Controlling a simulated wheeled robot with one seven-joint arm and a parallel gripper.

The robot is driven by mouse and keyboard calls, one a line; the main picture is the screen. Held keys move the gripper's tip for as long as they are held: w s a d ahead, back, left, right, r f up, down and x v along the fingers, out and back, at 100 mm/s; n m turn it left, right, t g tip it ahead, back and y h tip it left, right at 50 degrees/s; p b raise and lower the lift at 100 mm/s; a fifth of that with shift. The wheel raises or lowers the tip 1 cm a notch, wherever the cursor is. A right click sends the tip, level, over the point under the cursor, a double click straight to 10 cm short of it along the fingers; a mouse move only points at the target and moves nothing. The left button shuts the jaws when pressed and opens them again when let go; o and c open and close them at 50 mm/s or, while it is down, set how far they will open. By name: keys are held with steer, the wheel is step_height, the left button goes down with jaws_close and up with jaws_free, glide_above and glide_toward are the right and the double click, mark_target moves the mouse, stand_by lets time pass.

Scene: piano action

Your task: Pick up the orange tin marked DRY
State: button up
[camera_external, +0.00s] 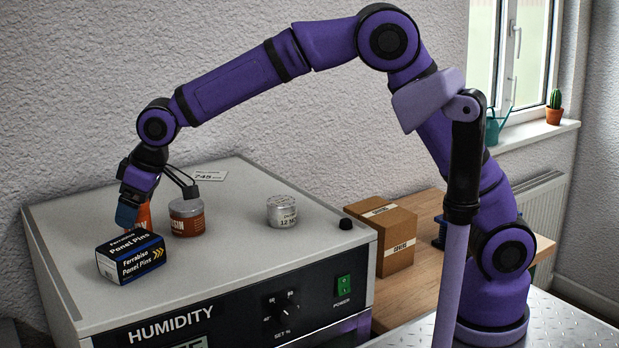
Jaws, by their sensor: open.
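An orange tin (145,215) stands on top of the grey humidity cabinet (250,237), mostly hidden behind a dark blue Panel Pins box (132,257) and my gripper. Only an orange strip with part of its lettering shows, so I cannot read the whole word. My gripper (154,204) points down over this tin with its fingers spread. One blue-tipped finger is on the left, in front of part of the tin. I cannot tell whether either finger touches anything.
A silver tin (282,212), a black knob (346,224) and a white card (210,176) are also on top. A cardboard box (398,255) sits on the wooden bench. The cabinet's middle front is clear.

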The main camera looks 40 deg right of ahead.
steer(key=c, duration=1.2)
